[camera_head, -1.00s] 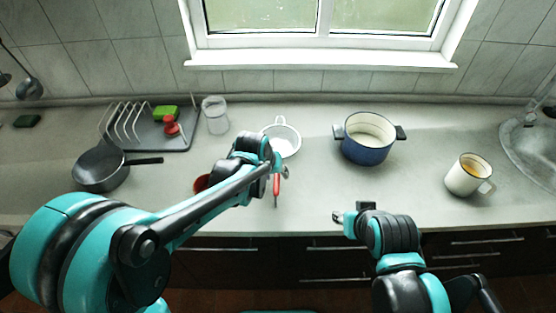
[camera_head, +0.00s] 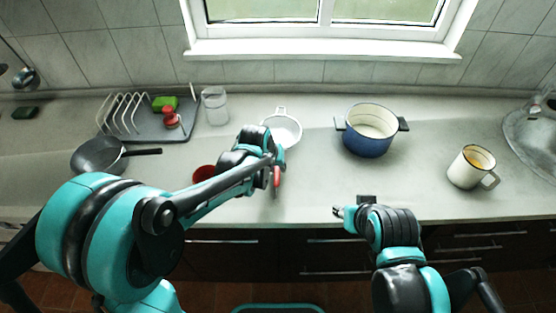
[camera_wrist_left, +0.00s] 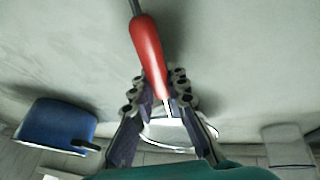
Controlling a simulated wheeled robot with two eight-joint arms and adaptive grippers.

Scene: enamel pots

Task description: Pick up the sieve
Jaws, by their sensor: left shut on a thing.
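The sieve (camera_head: 284,131) has a white round bowl and a red handle that points toward the counter's front edge. In the head view its bowl is partly hidden behind my left gripper (camera_head: 278,162). In the left wrist view the fingers of my left gripper (camera_wrist_left: 157,92) are shut on the sieve's red handle (camera_wrist_left: 147,48), near its bowl end. The bowl (camera_wrist_left: 165,137) shows below, between the fingers and partly covered. I cannot tell whether the sieve is off the counter. My right gripper (camera_head: 351,206) is apart from it at the counter's front edge, and its jaws are unclear.
A blue pot (camera_head: 367,142) stands right of the sieve, a white mug (camera_head: 467,168) farther right. A glass jar (camera_head: 215,107), dish rack (camera_head: 150,125) and dark pan (camera_head: 97,156) are to the left. A red bowl or cup (camera_head: 204,173) sits beside my left arm.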

